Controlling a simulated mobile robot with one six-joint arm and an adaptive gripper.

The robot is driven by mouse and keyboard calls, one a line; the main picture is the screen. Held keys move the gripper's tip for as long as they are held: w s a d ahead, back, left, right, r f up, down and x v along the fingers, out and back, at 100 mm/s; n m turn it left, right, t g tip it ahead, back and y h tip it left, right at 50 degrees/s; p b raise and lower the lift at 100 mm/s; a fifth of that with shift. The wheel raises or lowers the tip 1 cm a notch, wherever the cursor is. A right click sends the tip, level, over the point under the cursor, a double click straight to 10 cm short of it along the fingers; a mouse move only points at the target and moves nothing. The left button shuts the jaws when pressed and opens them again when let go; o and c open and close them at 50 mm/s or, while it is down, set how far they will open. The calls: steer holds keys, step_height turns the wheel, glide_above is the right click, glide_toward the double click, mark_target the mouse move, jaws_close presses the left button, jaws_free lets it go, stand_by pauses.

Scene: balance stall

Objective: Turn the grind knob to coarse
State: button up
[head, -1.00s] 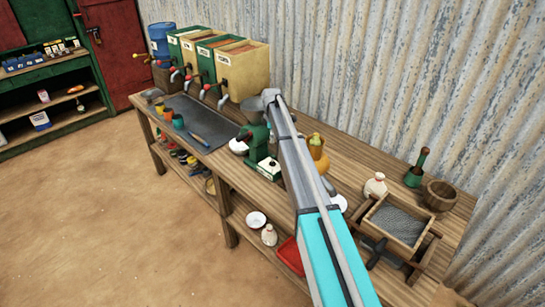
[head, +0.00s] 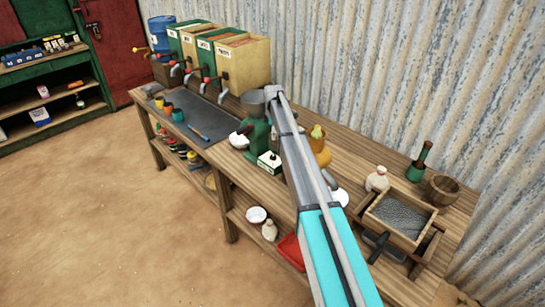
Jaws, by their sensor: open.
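A green grinder (head: 257,137) with a grey hopper on top stands upright on the wooden bench in the head view, just left of my arm. A small white-topped box (head: 269,160) sits at its front foot. I cannot make out the grind knob; it is too small or hidden behind my arm. My arm runs from the bottom edge up to beside the hopper. My gripper does not show clearly, so I cannot tell how far it is from the grinder.
Several dispenser boxes (head: 243,62) and a blue water jug (head: 160,35) stand at the back left. Cups (head: 178,115) stand on a dark mat (head: 205,118). A wooden sieve (head: 398,218), a bowl (head: 441,190) and a white flask (head: 377,179) are at the right. An orange jug (head: 320,155) stands close right of my arm.

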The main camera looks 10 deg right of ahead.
mark_target(273, 153)
steer(key=shift+f+b, duration=5.5)
steer(key=shift+f, duration=0.3)
steer(key=c, duration=1.1)
steer(key=shift+o, duration=0.2)
